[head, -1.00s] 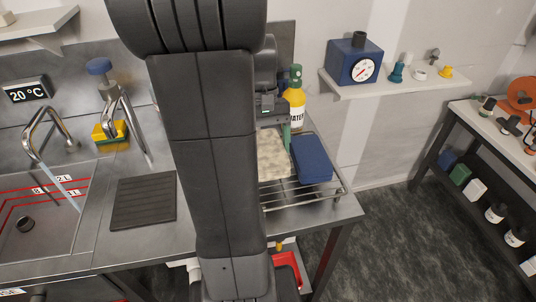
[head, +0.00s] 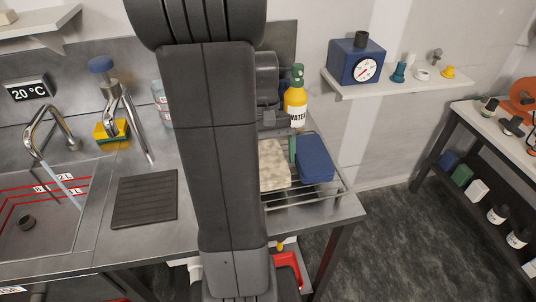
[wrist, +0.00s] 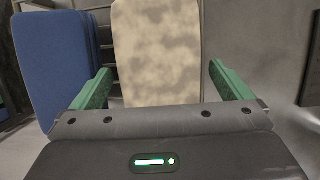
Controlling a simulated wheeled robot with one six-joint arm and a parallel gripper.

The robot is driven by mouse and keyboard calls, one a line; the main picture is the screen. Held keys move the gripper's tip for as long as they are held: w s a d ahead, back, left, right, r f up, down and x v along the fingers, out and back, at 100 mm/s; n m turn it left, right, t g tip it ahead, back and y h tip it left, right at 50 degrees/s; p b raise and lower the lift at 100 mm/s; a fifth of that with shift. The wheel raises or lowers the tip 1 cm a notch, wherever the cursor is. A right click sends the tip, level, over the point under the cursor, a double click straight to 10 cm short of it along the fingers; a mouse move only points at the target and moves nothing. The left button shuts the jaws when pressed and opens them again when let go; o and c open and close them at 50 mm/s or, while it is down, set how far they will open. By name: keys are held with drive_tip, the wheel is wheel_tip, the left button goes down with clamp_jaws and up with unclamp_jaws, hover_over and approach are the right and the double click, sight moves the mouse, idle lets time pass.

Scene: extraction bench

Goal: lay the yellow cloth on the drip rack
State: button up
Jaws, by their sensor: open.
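The yellow cloth, pale and mottled with darker stains, lies on the drip rack (head: 300,198) in the head view (head: 274,168). It is just left of a blue cloth (head: 314,158). In the wrist view the yellow cloth (wrist: 158,45) is straight ahead, its near end between my spread fingers, with a gap to each. My gripper (wrist: 158,70) is open, with green fingers either side of the cloth. In the head view a green finger shows between the two cloths, and my arm hides the cloth's left side and part of the rack.
A yellow water bottle (head: 295,105) stands behind the rack. The blue cloth (wrist: 60,65) is close to my left finger in the wrist view. A dark ribbed mat (head: 145,198) lies left of my arm, beside the sink (head: 40,215). A wall shelf holds a blue gauge box (head: 355,62).

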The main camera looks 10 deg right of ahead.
drive_tip(key=shift+r, duration=0.1)
drive_tip(key=v, duration=1.2)
drive_tip(key=shift+p, duration=0.45)
